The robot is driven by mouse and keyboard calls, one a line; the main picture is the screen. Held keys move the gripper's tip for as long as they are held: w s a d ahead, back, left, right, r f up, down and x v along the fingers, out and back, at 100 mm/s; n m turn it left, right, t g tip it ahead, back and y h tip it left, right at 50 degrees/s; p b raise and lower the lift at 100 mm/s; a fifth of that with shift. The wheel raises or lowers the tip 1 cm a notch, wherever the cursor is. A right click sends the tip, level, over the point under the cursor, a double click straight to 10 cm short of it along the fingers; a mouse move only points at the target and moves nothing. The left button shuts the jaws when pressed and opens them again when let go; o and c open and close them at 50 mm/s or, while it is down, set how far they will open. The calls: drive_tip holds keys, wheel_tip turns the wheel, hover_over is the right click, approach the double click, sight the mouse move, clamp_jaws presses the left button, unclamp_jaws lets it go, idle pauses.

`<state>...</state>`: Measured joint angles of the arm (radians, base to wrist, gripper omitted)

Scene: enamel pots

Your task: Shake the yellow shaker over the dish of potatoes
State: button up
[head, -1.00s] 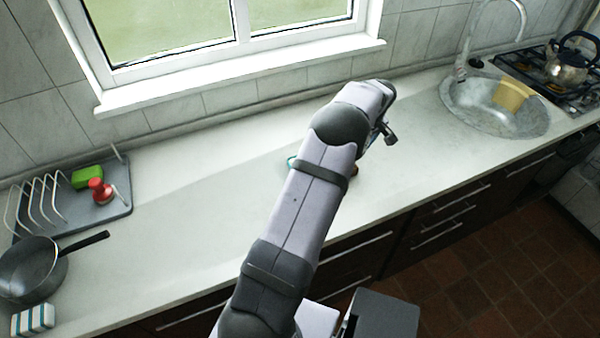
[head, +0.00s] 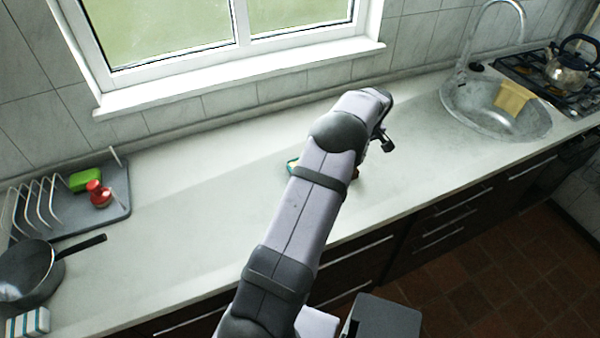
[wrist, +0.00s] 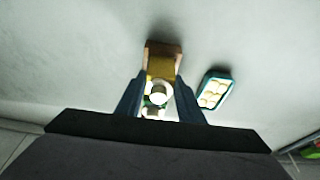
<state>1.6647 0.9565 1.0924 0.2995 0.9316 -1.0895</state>
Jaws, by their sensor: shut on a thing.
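My gripper (wrist: 158,102) has its two dark fingers on either side of a yellow thing (wrist: 160,70), which I take to be the yellow shaker, and is shut on it. A pale round part shows at its near end, between the fingers. A brownish patch lies at its far end; I cannot tell whether it is part of it. The teal dish (wrist: 229,92) of pale potatoes (wrist: 211,94) is on the counter to the right of the fingers in the wrist view, apart from them. In the head view my arm hides the gripper and most of the dish (head: 292,165).
A grey drying rack (head: 118,205) with a green sponge (head: 84,181) and a red-topped item (head: 99,195) is at left, near a dark pan (head: 30,270) and a striped block (head: 28,323). A sink (head: 480,120) and kettle (head: 573,70) are at right. Much counter (head: 190,230) is clear.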

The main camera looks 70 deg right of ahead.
drive_tip(key=shift+r, duration=0.2)
idle(0.3)
drive_tip(key=shift+r+p, duration=1.35)
drive_tip(key=shift+r, duration=0.8)
drive_tip(key=shift+s+d+f, duration=0.1)
